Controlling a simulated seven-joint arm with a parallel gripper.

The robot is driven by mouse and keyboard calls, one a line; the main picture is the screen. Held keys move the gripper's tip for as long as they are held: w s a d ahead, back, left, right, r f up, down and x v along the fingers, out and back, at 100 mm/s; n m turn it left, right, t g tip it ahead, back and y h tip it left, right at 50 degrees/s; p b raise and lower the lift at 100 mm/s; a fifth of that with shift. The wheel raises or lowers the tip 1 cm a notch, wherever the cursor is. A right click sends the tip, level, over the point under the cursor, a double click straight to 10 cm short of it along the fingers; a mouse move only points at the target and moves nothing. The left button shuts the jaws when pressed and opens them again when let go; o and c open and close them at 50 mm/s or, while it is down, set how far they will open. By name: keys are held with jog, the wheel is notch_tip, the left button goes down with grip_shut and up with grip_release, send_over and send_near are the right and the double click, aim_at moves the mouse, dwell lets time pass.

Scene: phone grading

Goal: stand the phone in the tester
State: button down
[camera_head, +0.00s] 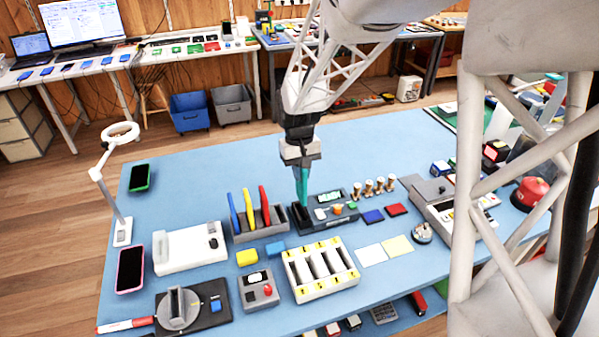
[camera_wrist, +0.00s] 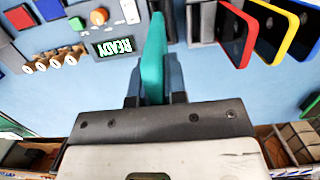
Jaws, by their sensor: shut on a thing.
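A teal phone (camera_head: 302,187) is upright in my gripper (camera_head: 301,163), edge-on to the view. The tester (camera_head: 338,222) is a dark box with a lit display, an orange knob and small buttons; its slot is at its left end. The phone's lower end is at or just above that slot; I cannot tell whether it has entered. In the wrist view the teal phone (camera_wrist: 153,58) sits between the shut fingers (camera_wrist: 155,88).
A rack (camera_head: 258,226) with blue, yellow and red phones stands close left of the tester. Several brass-topped pegs (camera_head: 373,188) stand behind its right side. A white tray with several slots (camera_head: 320,270) lies in front. Blue table (camera_head: 200,202) is free at the back left.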

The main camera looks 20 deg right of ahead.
aim_at(301, 186)
jog(key=shift+f, duration=0.1)
jog(key=shift+f, duration=1.55)
jog(key=shift+f, duration=2)
dwell(1.9)
jog(key=c, duration=0.8)
grip_release()
jog(key=shift+r, duration=0.2)
jog(key=shift+r, duration=0.55)
jog(key=shift+r, duration=0.2)
